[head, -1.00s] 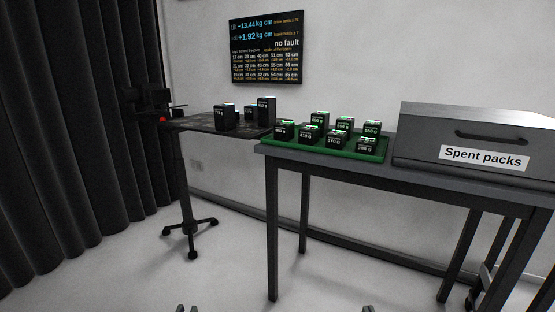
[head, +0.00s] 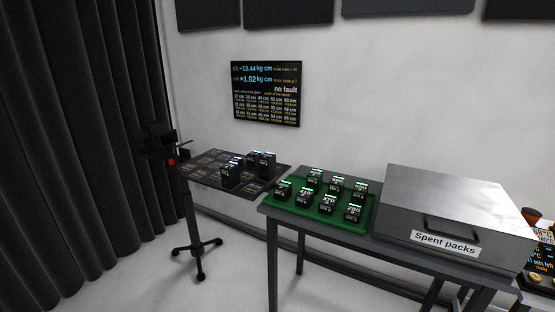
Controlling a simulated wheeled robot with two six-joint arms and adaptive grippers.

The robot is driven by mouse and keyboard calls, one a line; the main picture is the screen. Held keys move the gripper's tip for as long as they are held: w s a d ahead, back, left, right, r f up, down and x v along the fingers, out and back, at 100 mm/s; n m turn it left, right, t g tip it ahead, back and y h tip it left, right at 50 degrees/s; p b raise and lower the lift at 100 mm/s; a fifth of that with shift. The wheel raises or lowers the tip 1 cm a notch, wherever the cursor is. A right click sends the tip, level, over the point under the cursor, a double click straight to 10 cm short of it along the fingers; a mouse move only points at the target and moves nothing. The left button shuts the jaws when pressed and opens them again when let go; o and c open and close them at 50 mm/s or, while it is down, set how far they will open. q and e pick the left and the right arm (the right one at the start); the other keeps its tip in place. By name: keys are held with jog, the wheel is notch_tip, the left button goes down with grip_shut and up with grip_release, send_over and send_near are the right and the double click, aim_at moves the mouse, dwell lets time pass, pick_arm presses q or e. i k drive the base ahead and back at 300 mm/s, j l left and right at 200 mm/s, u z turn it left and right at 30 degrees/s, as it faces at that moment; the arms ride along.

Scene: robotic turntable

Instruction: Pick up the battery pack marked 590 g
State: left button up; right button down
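Several dark battery packs with green-lit tops stand in two rows on a green tray (head: 362,226). The labels are small and blurred. The middle pack of the back row (head: 337,186) may read 590 g, but I cannot tell for sure. A front-row pack (head: 328,205) seems to read 370, and the front right pack (head: 354,213) seems to read 280. Neither of my grippers is in view.
The tray lies on a grey table (head: 270,209), left of a grey box marked "Spent packs" (head: 445,243). A dark board on a wheeled stand (head: 205,163) holds a few taller packs (head: 231,173).

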aim_at(335, 186)
jog(key=i+j+z, duration=0.15)
jog(key=i, duration=0.25)
jog(key=i+j+z, duration=0.1)
jog(key=i+j, duration=0.15)
jog(key=i, duration=0.2)
jog(key=i+j+z, duration=0.15)
jog(key=i, duration=0.25)
jog(key=j, duration=0.1)
